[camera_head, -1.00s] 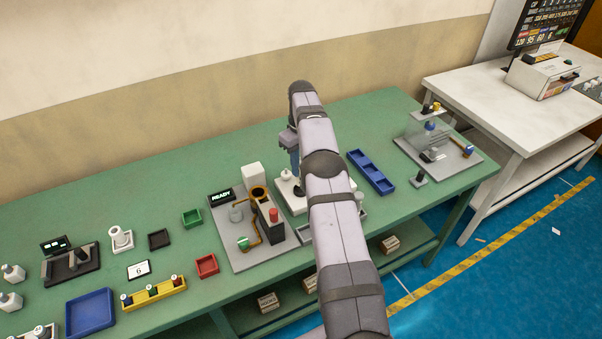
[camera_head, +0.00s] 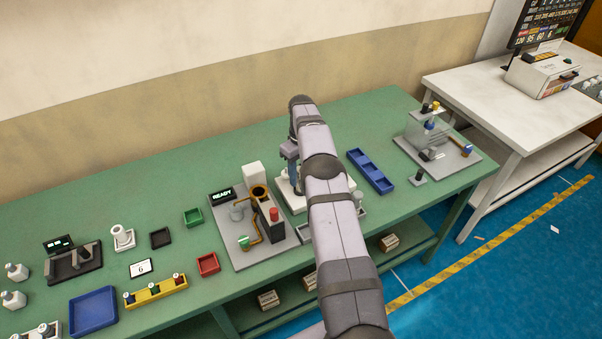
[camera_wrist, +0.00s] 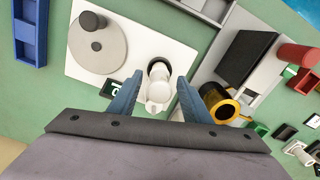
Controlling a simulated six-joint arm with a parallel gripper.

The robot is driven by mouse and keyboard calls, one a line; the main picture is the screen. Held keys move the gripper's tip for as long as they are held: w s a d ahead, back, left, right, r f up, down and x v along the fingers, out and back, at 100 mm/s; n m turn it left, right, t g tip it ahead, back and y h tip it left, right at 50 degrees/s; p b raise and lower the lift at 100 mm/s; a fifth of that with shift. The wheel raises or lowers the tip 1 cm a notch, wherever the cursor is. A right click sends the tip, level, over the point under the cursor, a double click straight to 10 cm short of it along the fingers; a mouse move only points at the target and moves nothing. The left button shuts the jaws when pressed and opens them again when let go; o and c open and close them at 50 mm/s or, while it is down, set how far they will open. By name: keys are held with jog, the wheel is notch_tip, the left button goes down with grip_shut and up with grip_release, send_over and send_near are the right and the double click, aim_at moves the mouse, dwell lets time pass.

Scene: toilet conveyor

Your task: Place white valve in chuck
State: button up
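The white valve (camera_wrist: 158,90) shows in the wrist view, close in front of my gripper (camera_wrist: 159,78). The two blue fingers are spread, one on each side of it, with visible gaps. The valve seems to stand at a dark round seat on a white base plate (camera_wrist: 187,50). A grey disc (camera_wrist: 98,45) with a black knob (camera_wrist: 93,21) sits on the same plate. I cannot tell for sure which part is the chuck. In the head view my gripper (camera_head: 293,178) is over the white plate and largely hides the valve.
Beside the plate is a grey fixture (camera_head: 275,246) with a brass ring (camera_head: 259,192), a red button (camera_head: 273,214) and a READY display (camera_head: 221,195). A blue tray (camera_head: 371,171) lies on the other side. Green tabletop is clear behind the plate.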

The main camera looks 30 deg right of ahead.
notch_tip(320, 180, up, 10)
jog(key=shift+r+p, duration=0.2)
jog(key=shift+p, duration=0.25)
jog(key=shift+r+p, duration=0.95)
jog(key=shift+p, duration=0.05)
jog(key=shift+r, duration=0.1)
